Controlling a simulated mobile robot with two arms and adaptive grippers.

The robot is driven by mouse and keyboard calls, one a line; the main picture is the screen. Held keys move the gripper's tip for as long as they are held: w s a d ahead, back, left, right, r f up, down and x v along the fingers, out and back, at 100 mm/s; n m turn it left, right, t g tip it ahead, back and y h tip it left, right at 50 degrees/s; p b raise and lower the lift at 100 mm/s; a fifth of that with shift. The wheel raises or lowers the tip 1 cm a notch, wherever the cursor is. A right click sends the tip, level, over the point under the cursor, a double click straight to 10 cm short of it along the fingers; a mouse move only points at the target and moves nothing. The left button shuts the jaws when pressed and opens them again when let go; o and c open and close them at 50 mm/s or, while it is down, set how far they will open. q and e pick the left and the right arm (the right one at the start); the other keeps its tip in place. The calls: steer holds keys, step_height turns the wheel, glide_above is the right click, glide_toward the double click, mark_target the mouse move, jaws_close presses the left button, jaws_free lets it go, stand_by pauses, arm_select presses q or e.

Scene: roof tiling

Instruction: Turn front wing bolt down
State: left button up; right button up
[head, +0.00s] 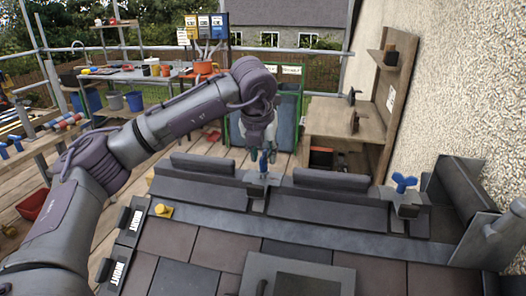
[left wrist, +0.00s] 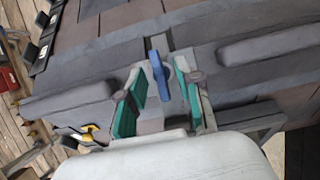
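A blue wing bolt (head: 263,163) stands on a grey clamp bracket at the far edge of the tiled roof, between two dark ridge pieces. My left gripper (head: 259,145) is directly above it, pointing down. In the left wrist view the blue wing bolt (left wrist: 160,70) lies between the green finger pads of the left gripper (left wrist: 160,82), with gaps on both sides, so the gripper is open and not touching it. A second blue wing bolt (head: 404,183) stands on another bracket to the right. My right gripper is not in view.
Dark ridge pieces (head: 344,182) lie on both sides of the bracket. A yellow piece (head: 162,211) and black labelled blocks (head: 130,222) sit at the roof's left. A wooden shelf unit (head: 350,122) and pebbled wall (head: 460,100) bound the right side.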

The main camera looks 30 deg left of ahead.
arm_select(q)
jaws_close()
